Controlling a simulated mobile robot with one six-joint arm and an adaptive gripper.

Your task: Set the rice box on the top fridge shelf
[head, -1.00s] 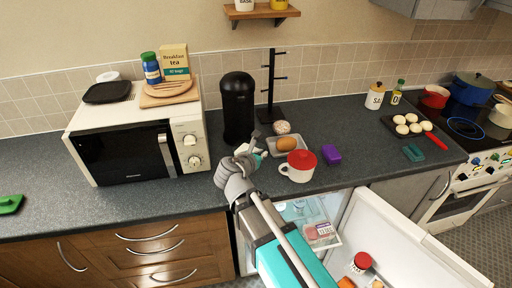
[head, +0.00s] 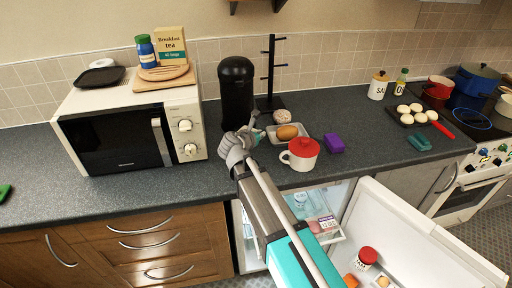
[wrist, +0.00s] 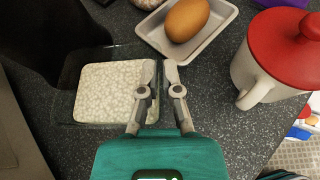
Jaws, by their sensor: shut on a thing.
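The rice box (wrist: 112,92) is a clear container with white grains, on the dark counter in the wrist view. My gripper (wrist: 160,72) is shut on its right wall, one finger on each side. In the head view my gripper (head: 249,135) is over the counter between the black canister and the egg-shaped brown item; the box is mostly hidden there. The fridge (head: 300,195) stands open under the counter. Its top shelf holds a clear container and a labelled pack (head: 325,224); my arm hides part of the inside.
A white mug with red lid (head: 302,155) and a tray with the brown item (head: 287,132) stand right of my gripper. The black canister (head: 236,90) is behind it. The open fridge door (head: 420,238) reaches out to the right. A microwave (head: 130,125) stands left.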

